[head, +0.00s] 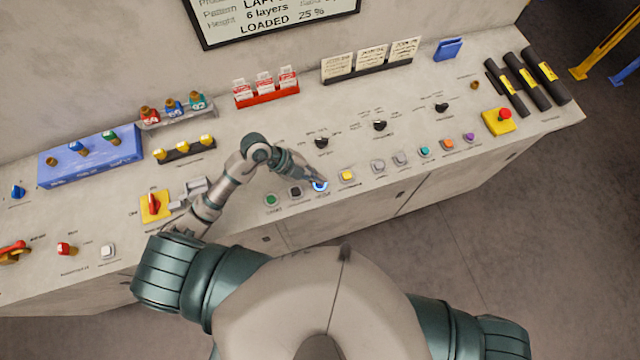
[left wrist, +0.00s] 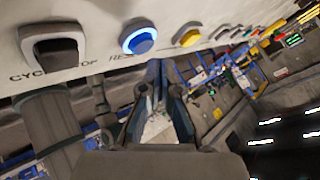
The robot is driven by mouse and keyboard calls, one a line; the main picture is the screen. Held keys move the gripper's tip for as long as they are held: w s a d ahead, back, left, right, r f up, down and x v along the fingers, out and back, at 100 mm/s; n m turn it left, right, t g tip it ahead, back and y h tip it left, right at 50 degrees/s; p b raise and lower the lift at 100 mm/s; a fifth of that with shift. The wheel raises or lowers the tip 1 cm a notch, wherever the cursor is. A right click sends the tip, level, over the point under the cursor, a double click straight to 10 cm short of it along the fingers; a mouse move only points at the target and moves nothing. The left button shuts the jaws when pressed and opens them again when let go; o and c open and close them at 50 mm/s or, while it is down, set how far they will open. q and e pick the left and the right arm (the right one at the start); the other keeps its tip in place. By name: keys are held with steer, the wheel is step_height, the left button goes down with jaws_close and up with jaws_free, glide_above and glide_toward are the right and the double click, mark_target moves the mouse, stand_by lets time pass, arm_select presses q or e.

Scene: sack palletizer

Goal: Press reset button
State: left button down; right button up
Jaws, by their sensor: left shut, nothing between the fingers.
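The reset button is the blue round button (head: 320,186) with a lit ring, in the front row of the console. In the left wrist view the blue button (left wrist: 139,38) glows near the top, with a partly hidden label starting "RE" below it. My left gripper (head: 314,180) is shut and empty, with its tips right at the blue button in the head view. In the left wrist view the fingertips (left wrist: 154,68) are just below the button; I cannot tell whether they touch it. My right gripper is not in view.
A black button (head: 296,191) labelled cycle stop and a green button (head: 271,199) sit left of the blue one. A yellow button (head: 347,175) sits close on its right. A red emergency button on a yellow box (head: 499,121) is at the far right.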

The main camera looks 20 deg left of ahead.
arm_select(q)
steer(key=shift+f, duration=0.1)
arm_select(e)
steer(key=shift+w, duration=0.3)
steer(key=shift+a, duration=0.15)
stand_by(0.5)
arm_select(q)
steer(key=shift+f, duration=0.15)
stand_by(0.3)
steer(key=shift+f, duration=0.2)
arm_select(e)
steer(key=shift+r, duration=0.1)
arm_select(q)
steer(key=shift+f, duration=0.5)
stand_by(0.5)
steer(key=shift+r, duration=0.15)
steer(key=shift+r+p, duration=0.75)
steer(key=shift+p, duration=0.4)
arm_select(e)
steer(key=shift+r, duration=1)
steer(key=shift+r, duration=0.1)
